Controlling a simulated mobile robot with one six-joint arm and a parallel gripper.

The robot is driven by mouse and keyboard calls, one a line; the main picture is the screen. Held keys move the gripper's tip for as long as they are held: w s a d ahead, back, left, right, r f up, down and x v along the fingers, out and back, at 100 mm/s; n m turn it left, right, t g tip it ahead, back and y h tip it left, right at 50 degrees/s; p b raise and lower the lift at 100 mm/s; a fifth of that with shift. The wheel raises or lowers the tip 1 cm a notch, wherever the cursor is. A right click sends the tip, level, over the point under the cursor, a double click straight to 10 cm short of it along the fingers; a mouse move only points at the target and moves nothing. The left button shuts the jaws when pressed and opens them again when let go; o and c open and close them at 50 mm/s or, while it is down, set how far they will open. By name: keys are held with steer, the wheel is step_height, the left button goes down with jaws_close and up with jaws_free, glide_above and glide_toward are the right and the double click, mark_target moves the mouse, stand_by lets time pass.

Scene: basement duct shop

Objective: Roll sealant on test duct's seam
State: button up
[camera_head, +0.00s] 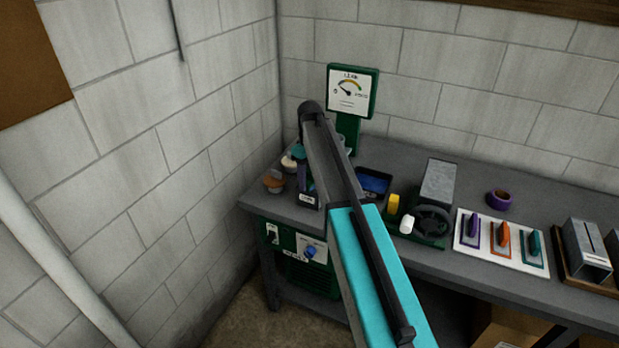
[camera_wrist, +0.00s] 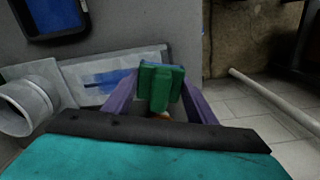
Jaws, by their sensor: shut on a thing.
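In the wrist view my gripper (camera_wrist: 157,103) has its purple fingers closed on a green block-shaped tool (camera_wrist: 161,82). A bit of orange shows below it. Beside the gripper to the left lies a flat grey metal duct (camera_wrist: 68,88) with a round collar (camera_wrist: 24,104). A blue strip (camera_wrist: 108,80) runs along the duct's face and ends near the tool. I cannot tell whether the tool touches the duct.
The bench (camera_head: 470,262) carries a green-framed gauge (camera_head: 349,91), a blue tray (camera_head: 373,182), small pots (camera_head: 273,183), a purple tape roll (camera_head: 499,200) and a white board with several coloured tools (camera_head: 501,237). The wall (camera_head: 150,150) stands close at left. A pale pipe (camera_wrist: 275,103) lies beyond the bench edge.

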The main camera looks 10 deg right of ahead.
steer(key=shift+s+a, duration=0.1)
steer(key=shift+s+a+r, duration=0.1)
steer(key=shift+s+a, duration=0.4)
steer(key=shift+s, duration=0.2)
steer(key=shift+s+a, duration=0.5)
steer(key=shift+s, duration=0.2)
steer(key=shift+r+p, duration=0.1)
steer(key=shift+p, duration=0.25)
steer(key=shift+r+p, duration=1.45)
steer(key=shift+r, duration=1.45)
steer(key=shift+r, duration=0.15)
steer(key=shift+r+p, duration=0.5)
steer(key=shift+r, duration=0.85)
steer(key=shift+f, duration=0.1)
